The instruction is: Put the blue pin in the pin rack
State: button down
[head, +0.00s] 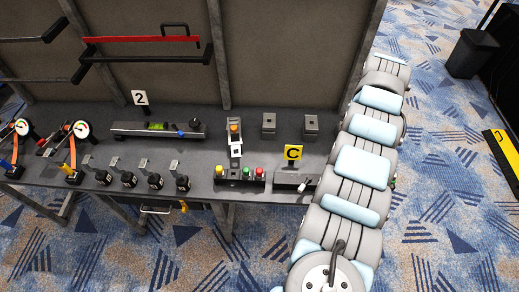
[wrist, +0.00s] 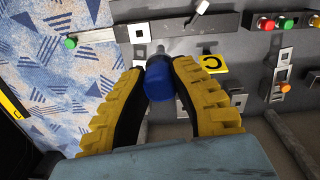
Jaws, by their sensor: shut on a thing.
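In the wrist view my gripper (wrist: 160,67) has its two yellow ribbed fingers closed on the blue pin (wrist: 160,82). The blue end points toward the camera, and a grey part shows beyond it. In the head view the arm hides my gripper and the pin. A dark block with yellow, green and red tops (head: 240,175) stands on the bench's front edge. I cannot tell for certain which fixture is the pin rack.
Several small lever fixtures (head: 128,177) and dials (head: 80,129) line the bench's left.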

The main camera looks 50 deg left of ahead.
jog(key=s+a+f+n+p, duration=0.1)
jog(key=s+a+f+n, duration=0.6)
jog(key=s+a, duration=0.4)
jog(key=s+a+f+n+p, duration=0.2)
jog(key=s+a+f+n, duration=0.55)
jog(key=a, duration=0.55)
jog(key=s+a+f+n+b, duration=0.3)
jog(key=s+f+n, duration=0.4)
jog(key=s, duration=0.3)
jog(key=shift+a+n, duration=0.35)
jog(key=shift+a, duration=0.05)
jog(key=shift+f, duration=0.15)
notch_tip(320, 180, down, 7)
jog(key=b, duration=0.6)
dwell(3.1)
